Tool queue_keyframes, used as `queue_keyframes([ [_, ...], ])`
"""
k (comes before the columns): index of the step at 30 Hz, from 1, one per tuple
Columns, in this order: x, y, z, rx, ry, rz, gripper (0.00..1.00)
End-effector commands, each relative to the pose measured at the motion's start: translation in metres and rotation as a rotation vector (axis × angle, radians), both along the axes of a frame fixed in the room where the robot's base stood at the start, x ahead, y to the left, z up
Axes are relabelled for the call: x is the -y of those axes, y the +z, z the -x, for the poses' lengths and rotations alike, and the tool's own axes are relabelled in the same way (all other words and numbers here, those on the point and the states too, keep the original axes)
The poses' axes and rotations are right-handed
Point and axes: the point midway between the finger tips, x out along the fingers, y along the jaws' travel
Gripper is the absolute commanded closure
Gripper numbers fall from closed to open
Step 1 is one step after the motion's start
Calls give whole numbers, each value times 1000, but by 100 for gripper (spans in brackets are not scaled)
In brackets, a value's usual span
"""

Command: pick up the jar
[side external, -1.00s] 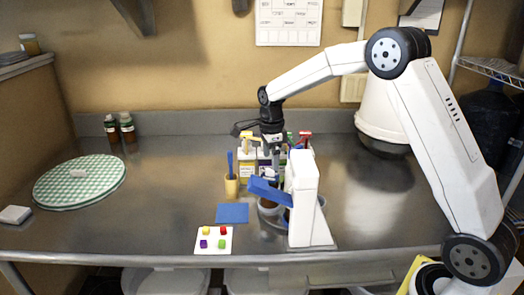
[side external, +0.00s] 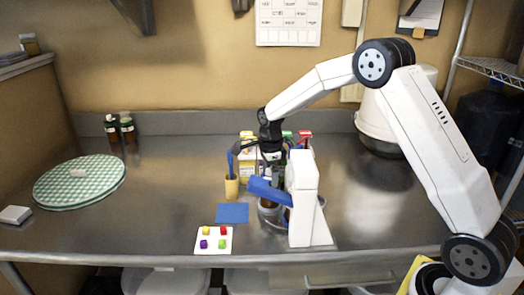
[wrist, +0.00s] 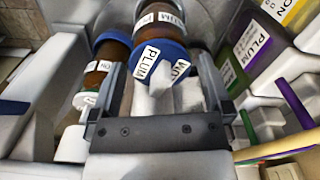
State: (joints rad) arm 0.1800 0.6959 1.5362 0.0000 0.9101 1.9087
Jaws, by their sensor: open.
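A brown jar (wrist: 158,20) with a blue lid (wrist: 165,53) and PLUM labels shows at the top middle of the wrist view. My gripper (wrist: 158,72) is open, with one dark finger on each side of the lid area; I cannot tell whether either touches the jar. A second amber jar (wrist: 105,55), also with a blue rim, stands to the left, outside the left finger. In the side view my gripper (side external: 271,178) points down behind the white upright box (side external: 303,200) and the blue slanted piece (side external: 265,191), which hide most of the jar area.
Labelled bottles and boxes (wrist: 245,45) stand close on the right in the wrist view. A yellow cup (side external: 232,187) with blue tools is left of my gripper. A blue mat (side external: 232,213) and a white card with coloured cubes (side external: 213,240) lie in front.

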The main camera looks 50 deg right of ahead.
Motion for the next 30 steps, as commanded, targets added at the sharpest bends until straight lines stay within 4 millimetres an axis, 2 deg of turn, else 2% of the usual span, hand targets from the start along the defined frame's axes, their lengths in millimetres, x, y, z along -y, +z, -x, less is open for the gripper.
queue_keyframes([
  [3,0,-14,0,-2,0,-1,0],
  [7,0,-22,0,1,1,-2,0],
  [23,0,-23,0,2,1,-1,0],
  [30,0,-23,0,2,1,-1,76],
])
